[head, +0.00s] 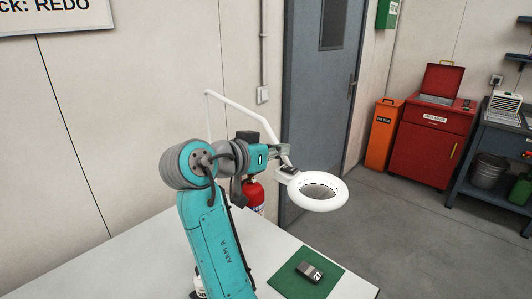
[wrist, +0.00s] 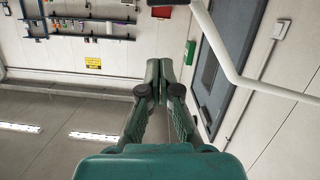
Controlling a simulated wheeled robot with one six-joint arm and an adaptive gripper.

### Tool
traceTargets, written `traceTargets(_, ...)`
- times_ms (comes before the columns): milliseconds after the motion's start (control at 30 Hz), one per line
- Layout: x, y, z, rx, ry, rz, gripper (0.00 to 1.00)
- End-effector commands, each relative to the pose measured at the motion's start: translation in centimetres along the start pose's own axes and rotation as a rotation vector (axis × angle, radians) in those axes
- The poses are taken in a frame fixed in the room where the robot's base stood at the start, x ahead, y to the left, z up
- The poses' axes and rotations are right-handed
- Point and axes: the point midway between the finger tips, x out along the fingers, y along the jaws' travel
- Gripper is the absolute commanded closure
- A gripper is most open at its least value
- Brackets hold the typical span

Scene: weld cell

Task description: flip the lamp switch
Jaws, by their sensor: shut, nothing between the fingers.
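The white lamp has a ring-shaped head (head: 330,205) that hangs over the table in the head view. A small dark part, perhaps the switch, sits on the lamp's neck (head: 287,175); its position cannot be made out. The white lamp arm (head: 238,103) rises behind my arm and also crosses the right of the wrist view (wrist: 228,62). My gripper (head: 286,150) is just above the neck; I cannot tell whether it touches. In the wrist view my gripper (wrist: 160,67) is shut and empty, and the switch is not clearly visible there.
A green mat (head: 275,284) with a dark device (head: 309,271) labelled 27 lies on the white table (head: 262,252). A red extinguisher (head: 254,195) stands behind my arm. A grey door (head: 316,105), an orange bin (head: 382,135) and a red cabinet (head: 430,140) stand farther back.

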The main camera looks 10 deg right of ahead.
Motion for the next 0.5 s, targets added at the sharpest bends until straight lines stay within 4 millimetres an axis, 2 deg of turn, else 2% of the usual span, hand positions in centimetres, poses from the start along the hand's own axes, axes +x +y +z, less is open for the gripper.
traceTargets(133,2.8,0.1,0.0,-0.002,-0.001,0.002,1.0)
traceTargets(300,3.1,-0.1,2.5,-0.003,-0.001,-0.001,1.0)
traceTargets(500,3.4,0.0,3.7,0.0,0.0,-0.001,1.0)
